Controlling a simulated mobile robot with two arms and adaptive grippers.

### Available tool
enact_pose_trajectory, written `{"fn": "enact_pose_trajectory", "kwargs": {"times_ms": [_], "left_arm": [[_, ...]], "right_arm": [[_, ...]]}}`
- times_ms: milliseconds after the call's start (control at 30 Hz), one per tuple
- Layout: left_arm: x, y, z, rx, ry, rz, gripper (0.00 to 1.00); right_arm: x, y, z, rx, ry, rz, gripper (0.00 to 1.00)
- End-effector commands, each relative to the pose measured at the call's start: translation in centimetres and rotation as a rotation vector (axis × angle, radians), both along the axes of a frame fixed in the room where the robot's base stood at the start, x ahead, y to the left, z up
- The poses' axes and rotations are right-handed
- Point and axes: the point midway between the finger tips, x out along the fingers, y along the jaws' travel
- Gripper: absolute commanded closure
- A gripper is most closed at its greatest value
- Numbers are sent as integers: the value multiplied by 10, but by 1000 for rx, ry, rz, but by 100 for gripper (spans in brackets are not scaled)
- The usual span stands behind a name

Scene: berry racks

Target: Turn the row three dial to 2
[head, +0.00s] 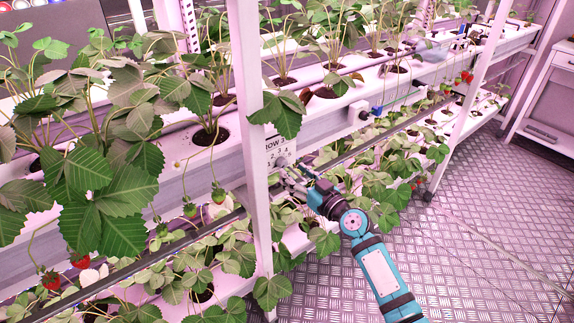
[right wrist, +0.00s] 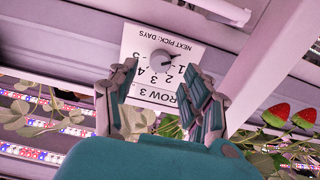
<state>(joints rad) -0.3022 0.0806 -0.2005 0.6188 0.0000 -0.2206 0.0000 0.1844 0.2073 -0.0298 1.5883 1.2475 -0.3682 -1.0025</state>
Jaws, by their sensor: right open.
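The row three dial is a small grey knob (right wrist: 161,60) on a white label plate (right wrist: 148,45), which appears upside down in the right wrist view with "ROW 3", "NEXT PICK: DAYS" and several numbers. The knob's dark pointer mark is toward the right in that view; I cannot tell surely which number it meets. In the head view the plate (head: 276,146) is on the rack's white front, just right of a post. My right gripper (right wrist: 161,88) is open and empty in front of the plate, its fingers apart on either side below the knob. It also shows in the head view (head: 284,174). My left gripper is out of view.
A white rack post (head: 250,130) stands close beside the plate. Strawberry leaves (head: 375,190) surround my right arm, and red strawberries (right wrist: 290,116) hang right of the gripper in the wrist view. The metal floor (head: 480,240) at right is clear.

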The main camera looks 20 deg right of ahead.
Motion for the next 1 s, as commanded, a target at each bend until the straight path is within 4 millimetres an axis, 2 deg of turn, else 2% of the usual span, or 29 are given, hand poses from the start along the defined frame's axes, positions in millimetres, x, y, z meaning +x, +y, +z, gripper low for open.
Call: {"fn": "enact_pose_trajectory", "kwargs": {"times_ms": [100, 233, 633, 1000], "left_arm": [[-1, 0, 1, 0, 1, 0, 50], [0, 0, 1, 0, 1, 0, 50], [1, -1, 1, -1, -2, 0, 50], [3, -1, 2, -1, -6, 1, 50]], "right_arm": [[19, 7, 1, 1, -1, 0, 50], [31, 12, 0, 1, 0, 0, 50], [37, 14, 0, -1, 1, 0, 52], [37, 14, 0, 0, 1, 0, 100]]}}
